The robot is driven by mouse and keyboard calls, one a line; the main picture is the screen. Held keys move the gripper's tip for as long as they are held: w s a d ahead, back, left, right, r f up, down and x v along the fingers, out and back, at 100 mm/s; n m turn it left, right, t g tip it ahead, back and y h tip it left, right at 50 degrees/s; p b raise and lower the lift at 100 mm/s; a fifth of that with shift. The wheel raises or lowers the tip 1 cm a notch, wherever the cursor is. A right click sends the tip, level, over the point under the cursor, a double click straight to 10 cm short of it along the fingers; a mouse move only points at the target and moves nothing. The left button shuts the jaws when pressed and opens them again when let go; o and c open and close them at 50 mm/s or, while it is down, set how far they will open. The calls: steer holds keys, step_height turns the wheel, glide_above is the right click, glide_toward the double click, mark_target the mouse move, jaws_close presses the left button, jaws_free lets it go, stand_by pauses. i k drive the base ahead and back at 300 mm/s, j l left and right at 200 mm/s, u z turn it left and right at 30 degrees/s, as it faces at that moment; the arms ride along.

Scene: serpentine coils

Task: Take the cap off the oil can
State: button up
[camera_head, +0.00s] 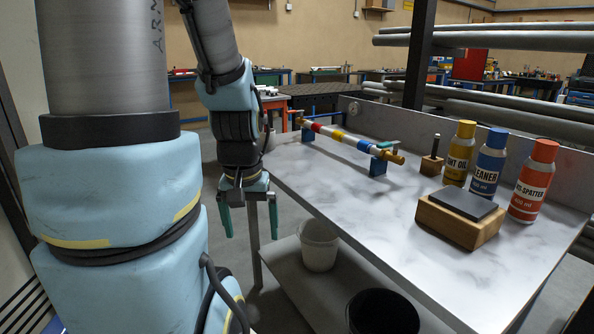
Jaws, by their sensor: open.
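The oil can (457,160) is a yellow can with a white label that reads partly "NT OIL". It stands upright on the bench, the leftmost of three cans at the right. Its yellow cap (466,129) sits on top. The lower right of the can is partly hidden by the blue can. My gripper (250,228) hangs pointing down beside the left edge of the bench, far to the left of the can. Its two green fingers are apart with nothing between them.
A blue cleaner can (487,168) and an orange anti-spatter can (532,185) stand right of the oil can. A wooden block with a dark top (459,228) and a small pegged block (431,165) are nearby. A striped rod (345,138) rests on blue supports. The bench middle (370,210) is clear.

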mark_target(466, 129)
steer(key=z, duration=0.95)
steer(key=k+j, duration=0.1)
steer(key=k, duration=0.1)
